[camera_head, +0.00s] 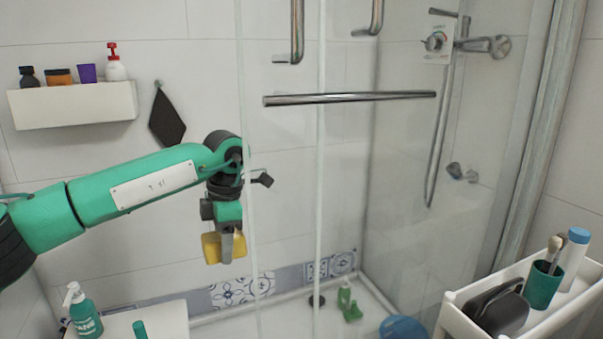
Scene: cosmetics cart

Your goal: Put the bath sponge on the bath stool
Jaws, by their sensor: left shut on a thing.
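My left gripper (226,252) points down and is shut on a yellow bath sponge (210,249), which shows on both sides of the fingers. It holds the sponge in the air in front of the glass shower screen, apart from any surface. A blue round-edged thing (404,328) is low at the bottom edge, on the shower side; it may be the bath stool, but it is cut off and I cannot tell. My right gripper is not in view.
A white surface (165,318) at the lower left bears a green pump bottle (83,312) and another green item (140,330). A white cart (455,322) at the lower right holds a black bag (498,309), a green cup (543,287) and a bottle (575,257). Glass panels and a towel bar (350,98) stand ahead.

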